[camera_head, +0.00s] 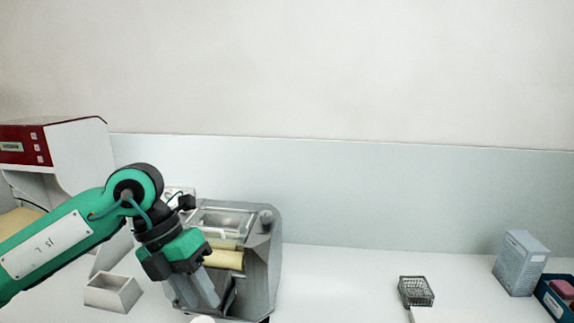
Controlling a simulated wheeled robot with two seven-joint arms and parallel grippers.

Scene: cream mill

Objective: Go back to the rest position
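My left arm comes in from the left, green and black. Its gripper (196,289) points down in front of the left part of the grey mill machine (262,262). Two pale grey fingers show close side by side. I cannot tell how wide the gap between them is, and I see nothing held. The machine has a clear top cover and a cream-coloured roller (226,259); my arm hides part of it. My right gripper is not in view.
A white open box (113,293) stands left of the gripper. A red and white device (75,150) is at the far left. At right are a dark wire basket (416,291), a grey-blue carton (520,263) and a blue bin (552,300). The counter between machine and basket is clear.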

